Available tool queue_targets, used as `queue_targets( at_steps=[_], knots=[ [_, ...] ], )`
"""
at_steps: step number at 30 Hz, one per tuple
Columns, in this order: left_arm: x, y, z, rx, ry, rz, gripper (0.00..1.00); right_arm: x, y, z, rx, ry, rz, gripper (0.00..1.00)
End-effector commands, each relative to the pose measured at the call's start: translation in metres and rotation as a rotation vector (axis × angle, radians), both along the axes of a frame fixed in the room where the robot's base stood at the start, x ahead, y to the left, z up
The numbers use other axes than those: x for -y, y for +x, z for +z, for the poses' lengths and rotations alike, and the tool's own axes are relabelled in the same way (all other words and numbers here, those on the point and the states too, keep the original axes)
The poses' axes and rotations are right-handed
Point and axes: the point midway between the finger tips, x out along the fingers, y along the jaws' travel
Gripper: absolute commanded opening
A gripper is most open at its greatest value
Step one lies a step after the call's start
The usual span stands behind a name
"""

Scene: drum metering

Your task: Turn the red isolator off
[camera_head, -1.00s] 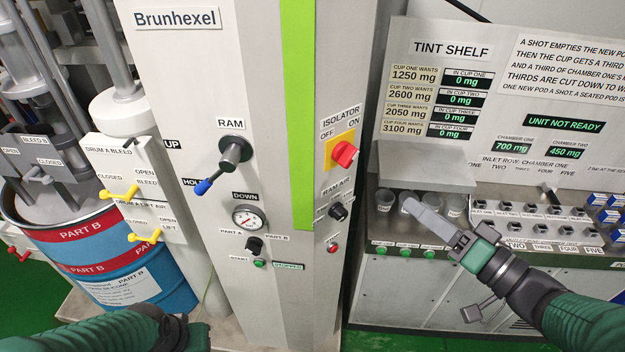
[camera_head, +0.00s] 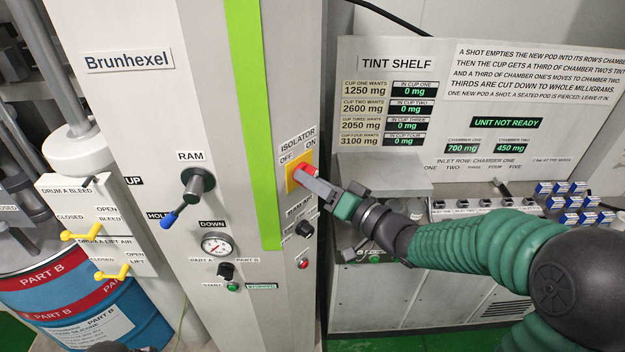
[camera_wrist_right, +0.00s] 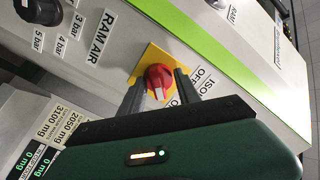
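The red isolator knob (camera_head: 308,170) sits on a yellow plate (camera_head: 291,184) on the narrow side of the Brunhexel column, under the ISOLATOR, OFF and ON labels. My right gripper (camera_head: 304,181) is at the knob and partly covers it. In the right wrist view the knob (camera_wrist_right: 158,80) shows between my two spread fingers (camera_wrist_right: 160,76), with a pale mark on its face. A small gap shows on each side, so the fingers do not look closed on it. I cannot tell exactly which label the knob points to.
The black RAM AIR knob (camera_head: 304,229) is just below my right gripper. The blue-tipped RAM lever (camera_head: 170,218) and pressure gauge (camera_head: 216,245) are on the column's front. The tint shelf panel (camera_head: 480,100) stands at right, behind my right arm, reading UNIT NOT READY.

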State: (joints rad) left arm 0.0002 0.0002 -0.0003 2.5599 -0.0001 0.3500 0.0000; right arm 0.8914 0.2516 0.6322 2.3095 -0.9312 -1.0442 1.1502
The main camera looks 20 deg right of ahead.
Motion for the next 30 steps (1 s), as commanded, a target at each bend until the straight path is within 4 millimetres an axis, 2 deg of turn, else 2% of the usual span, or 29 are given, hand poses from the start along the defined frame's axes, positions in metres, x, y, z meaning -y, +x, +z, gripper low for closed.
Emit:
queue_targets(
  at_steps=[5, 14, 30],
  knots=[
    [0.0001, -0.0001, 0.0000, 0.000, 0.000, 0.000, 0.32, -0.0005, 0.0009, 0.0001, 0.002, 0.000, 0.003, 0.38],
    [0.0002, 0.0000, -0.0001, 0.000, 0.000, -0.001, 0.32, 0.0002, 0.0002, -0.0001, 0.000, -0.001, 0.001, 0.00],
    [0.0002, 0.0001, -0.0015, 0.000, 0.000, -0.001, 0.32, -0.0012, -0.0001, -0.0029, 0.013, -0.036, 0.004, 0.00]
  ],
)
